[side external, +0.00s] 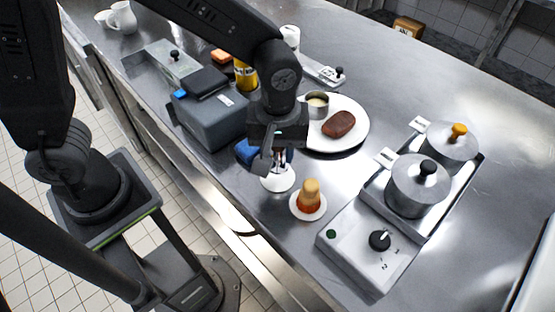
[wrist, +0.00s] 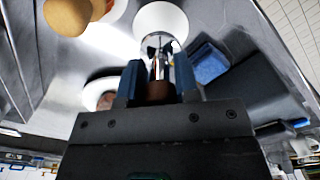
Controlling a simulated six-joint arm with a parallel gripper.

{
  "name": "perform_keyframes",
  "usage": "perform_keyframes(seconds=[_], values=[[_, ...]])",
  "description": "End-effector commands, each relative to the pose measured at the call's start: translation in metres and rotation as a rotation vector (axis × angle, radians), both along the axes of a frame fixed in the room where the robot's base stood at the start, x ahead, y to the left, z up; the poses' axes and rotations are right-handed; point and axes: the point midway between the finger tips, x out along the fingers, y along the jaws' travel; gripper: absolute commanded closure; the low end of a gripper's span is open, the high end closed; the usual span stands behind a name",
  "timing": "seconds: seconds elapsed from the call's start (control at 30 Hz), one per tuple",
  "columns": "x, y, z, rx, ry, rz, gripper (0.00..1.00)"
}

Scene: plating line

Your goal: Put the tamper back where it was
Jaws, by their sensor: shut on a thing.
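My gripper (side external: 275,158) is shut on the tamper, whose brown handle (wrist: 160,91) shows between the blue-grey fingers in the wrist view. A shiny metal part shows beyond the handle. In the side view the fingers hide most of the tamper. It is at a small white round saucer (side external: 278,181), which also shows just past the fingers in the wrist view (wrist: 160,17). I cannot tell whether the tamper touches the saucer.
A tan-topped, orange-based object (side external: 309,194) stands close by on another white saucer (side external: 308,216). A grey box (side external: 212,117) and blue item (side external: 247,151) are left. A plate (side external: 358,108) with a brown patty (side external: 339,124) is behind. A hob (side external: 372,246) with pots is right.

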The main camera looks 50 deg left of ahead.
Motion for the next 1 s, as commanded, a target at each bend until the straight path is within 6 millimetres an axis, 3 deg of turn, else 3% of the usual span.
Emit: perform_keyframes(seconds=[0.23, 0.67, 0.7, 0.93, 1.0], values=[[-0.001, 0.001, -0.034, 0.002, 0.004, 0.000, 0.90], [0.000, 0.001, -0.040, 0.001, 0.003, 0.000, 0.90], [0.000, 0.001, -0.040, 0.001, 0.003, 0.000, 0.68], [0.000, 0.001, -0.040, 0.001, 0.002, 0.000, 0.46], [0.000, 0.001, -0.040, 0.001, 0.002, 0.000, 0.45]])
